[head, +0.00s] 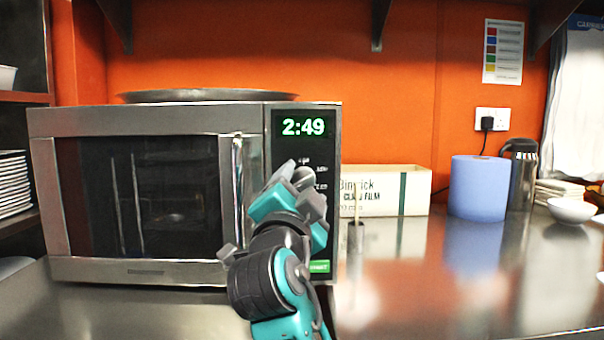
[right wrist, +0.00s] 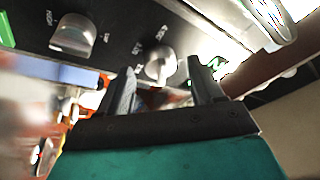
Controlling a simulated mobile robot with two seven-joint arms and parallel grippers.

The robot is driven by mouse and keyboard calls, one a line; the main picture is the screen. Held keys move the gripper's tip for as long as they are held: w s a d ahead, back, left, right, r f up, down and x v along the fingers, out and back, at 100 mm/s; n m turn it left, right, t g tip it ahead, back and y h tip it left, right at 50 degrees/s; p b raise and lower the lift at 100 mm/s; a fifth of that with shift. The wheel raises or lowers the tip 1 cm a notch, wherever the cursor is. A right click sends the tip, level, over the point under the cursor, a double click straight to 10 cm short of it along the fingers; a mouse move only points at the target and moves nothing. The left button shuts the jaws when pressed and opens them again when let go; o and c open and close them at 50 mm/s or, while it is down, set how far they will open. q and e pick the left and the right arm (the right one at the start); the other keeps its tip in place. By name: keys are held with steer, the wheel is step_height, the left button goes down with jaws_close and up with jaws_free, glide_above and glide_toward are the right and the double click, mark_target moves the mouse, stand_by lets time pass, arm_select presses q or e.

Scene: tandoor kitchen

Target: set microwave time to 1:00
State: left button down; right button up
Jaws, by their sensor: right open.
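The microwave (head: 45,150) stands on the counter with its door (head: 150,195) shut. Its display (head: 303,126) reads 2:49 in green digits. My right gripper (head: 296,180) is in front of the control panel and hides much of it. In the right wrist view, the gripper (right wrist: 160,68) is open, with a silver knob (right wrist: 160,66) between its two fingertips. I cannot tell whether either finger touches it. A second silver knob (right wrist: 73,36) sits to the left on the black panel. A green button (head: 319,267) shows at the panel's bottom. My left gripper is not in view.
A metal pan (head: 205,95) lies on top of the microwave. A box of film (head: 388,190), a blue paper roll (head: 478,188), a dark flask (head: 520,175) and a white bowl (head: 572,210) stand to the right. The front right counter (head: 440,300) is clear.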

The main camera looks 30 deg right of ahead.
steer(key=shift+w+d+r, duration=0.15)
steer(key=shift+w+d, duration=0.25)
steer(key=c, duration=1.1)
